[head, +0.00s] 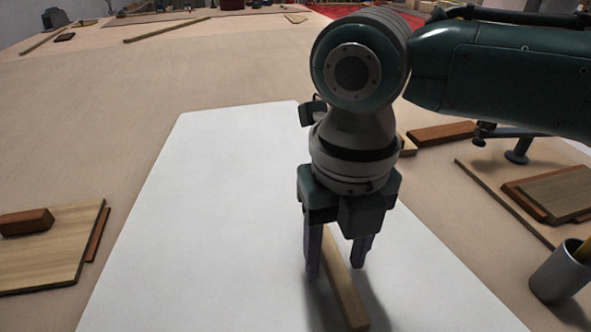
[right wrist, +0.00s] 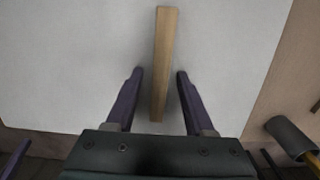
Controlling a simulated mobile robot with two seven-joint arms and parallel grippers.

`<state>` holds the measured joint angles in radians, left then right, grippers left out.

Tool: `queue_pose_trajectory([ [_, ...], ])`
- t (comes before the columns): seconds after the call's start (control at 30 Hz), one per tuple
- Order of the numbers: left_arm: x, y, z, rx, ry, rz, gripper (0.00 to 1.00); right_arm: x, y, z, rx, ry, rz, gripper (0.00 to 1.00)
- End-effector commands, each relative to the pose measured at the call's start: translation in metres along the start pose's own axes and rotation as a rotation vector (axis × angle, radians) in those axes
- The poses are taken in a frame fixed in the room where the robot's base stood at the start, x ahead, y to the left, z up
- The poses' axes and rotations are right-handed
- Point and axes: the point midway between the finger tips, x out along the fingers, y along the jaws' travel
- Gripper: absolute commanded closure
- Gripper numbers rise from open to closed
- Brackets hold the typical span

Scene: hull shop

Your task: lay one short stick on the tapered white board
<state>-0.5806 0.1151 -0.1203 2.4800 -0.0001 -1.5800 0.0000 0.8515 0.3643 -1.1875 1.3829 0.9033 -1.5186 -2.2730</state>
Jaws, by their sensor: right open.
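The tapered white board (head: 190,230) lies on the tan surface, its narrower end away from me. A short wooden stick (head: 342,290) lies on the board near its right part. It also shows in the right wrist view (right wrist: 164,60). My right gripper (head: 340,270) is over the stick with its fingers pointing down. In the right wrist view its two fingertips (right wrist: 160,72) stand apart on either side of the stick, with gaps between fingers and wood. The gripper hides part of the stick in the head view.
A brown block (head: 27,222) sits on a light wooden panel (head: 60,260) at left. A grey cup (head: 560,272) stands at right near stacked wood pieces (head: 555,195). A red-brown bar (head: 442,133) lies beyond the board. Long thin strips (head: 165,30) lie far back.

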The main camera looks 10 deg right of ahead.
Motion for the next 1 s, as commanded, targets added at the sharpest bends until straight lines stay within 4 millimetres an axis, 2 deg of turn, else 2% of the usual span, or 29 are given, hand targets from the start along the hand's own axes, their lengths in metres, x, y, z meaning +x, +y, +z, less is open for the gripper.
queue_pose_trajectory([
  [0.23,-0.004,-0.002,-0.001,0.007,-0.001,-0.005,0.0,-0.009,0.0,0.001,0.0,-0.002,0.001,0.46],
  [0.7,-0.027,-0.003,-0.008,0.008,-0.001,-0.007,0.0,-0.105,0.0,0.001,0.0,-0.003,0.001,0.46],
  [0.83,-0.029,-0.003,-0.009,0.007,-0.001,-0.006,0.0,-0.119,0.0,0.001,0.001,-0.001,0.001,0.46],
  [1.0,-0.029,-0.002,-0.009,0.003,0.0,-0.003,0.0,-0.124,0.001,0.0,0.003,0.0,0.002,0.46],
])
